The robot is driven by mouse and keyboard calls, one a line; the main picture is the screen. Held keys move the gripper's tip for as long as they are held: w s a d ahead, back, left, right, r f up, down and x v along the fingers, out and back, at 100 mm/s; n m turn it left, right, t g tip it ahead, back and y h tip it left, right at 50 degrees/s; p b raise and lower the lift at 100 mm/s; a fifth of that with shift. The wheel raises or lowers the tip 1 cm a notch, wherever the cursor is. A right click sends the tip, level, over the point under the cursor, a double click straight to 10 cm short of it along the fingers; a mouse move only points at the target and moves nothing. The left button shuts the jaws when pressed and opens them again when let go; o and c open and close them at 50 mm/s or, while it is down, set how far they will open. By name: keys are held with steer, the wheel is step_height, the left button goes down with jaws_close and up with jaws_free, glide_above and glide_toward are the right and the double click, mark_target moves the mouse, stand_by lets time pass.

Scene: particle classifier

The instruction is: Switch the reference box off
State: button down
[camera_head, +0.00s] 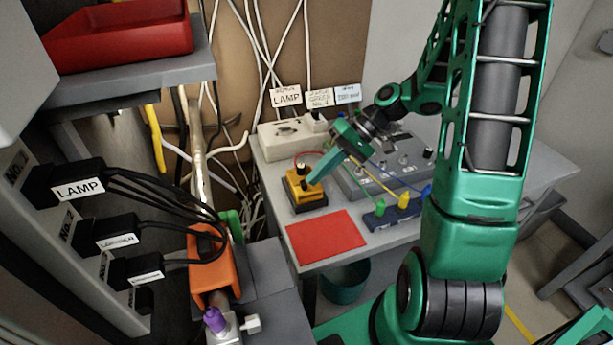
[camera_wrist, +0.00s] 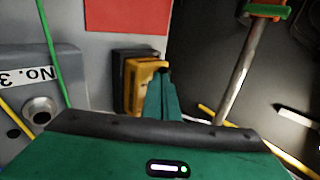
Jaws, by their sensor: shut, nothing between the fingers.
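A small yellow box with a black base and a black knob on top, which looks like the reference box (camera_head: 309,198), sits on the grey bench near its left edge. It also shows in the wrist view (camera_wrist: 133,82), beyond my fingers. My gripper (camera_head: 309,183) is shut and empty, with its green fingertips pointing down at the right side of the box's top. In the wrist view my gripper (camera_wrist: 163,78) overlaps the box's right edge. I cannot tell whether the tips touch the box or its knob. The switch position is not readable.
A red mat (camera_head: 327,237) lies in front of the box on the bench. A grey panel with knobs (camera_head: 385,165) and a dark blue connector block (camera_head: 393,217) with coloured cables stand to the right. A white socket strip (camera_head: 283,137) is behind. An orange clamp (camera_head: 208,268) stands left.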

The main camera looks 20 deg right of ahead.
steer(key=d, duration=0.4)
steer(key=shift+d+r, duration=0.1)
steer(key=shift+d, duration=0.2)
steer(key=v, duration=0.9)
steer(key=shift+r, duration=0.25)
steer(key=shift+s, duration=0.1)
steer(key=s+d+r+m+h, duration=0.1)
steer(key=s+h, duration=0.3)
steer(key=s, duration=0.7)
steer(key=s+r+m+h, duration=0.2)
steer(key=s+m+h, duration=0.2)
steer(key=s, duration=0.8)
steer(key=shift+s+d+m+g+h, duration=0.15)
steer(key=shift+d+m+g+h, duration=0.2)
steer(key=shift+h, duration=0.25)
